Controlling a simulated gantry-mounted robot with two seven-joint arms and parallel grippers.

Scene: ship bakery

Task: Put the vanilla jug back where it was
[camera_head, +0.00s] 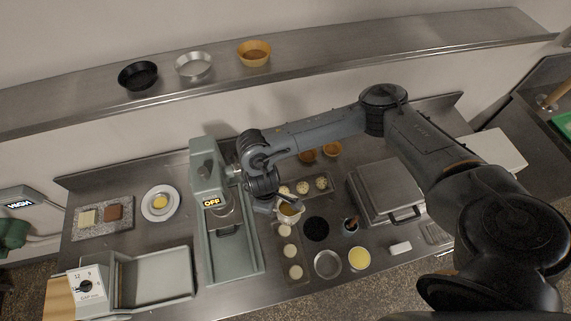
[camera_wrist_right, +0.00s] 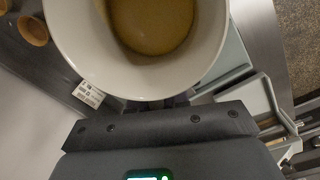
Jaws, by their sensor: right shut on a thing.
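The vanilla jug (camera_head: 289,209) is a white vessel with tan liquid, in the middle of the counter in the head view. In the right wrist view the white jug (camera_wrist_right: 213,35) fills the top, its tan liquid surface visible from above. My right gripper (camera_head: 276,205) is shut on the jug from its left side in the head view; the fingers are mostly hidden. The jug is over or beside the tray of pale rounds; I cannot tell whether it touches anything below. My left gripper is not in view.
A grey machine marked OFF (camera_head: 204,174) stands just left of the jug. A dark round dish (camera_head: 316,229), a metal bowl (camera_head: 327,264) and a yellow-filled bowl (camera_head: 359,259) sit in front and right. A lidded metal appliance (camera_head: 385,187) stands farther right. Three pans line the back shelf (camera_head: 330,55).

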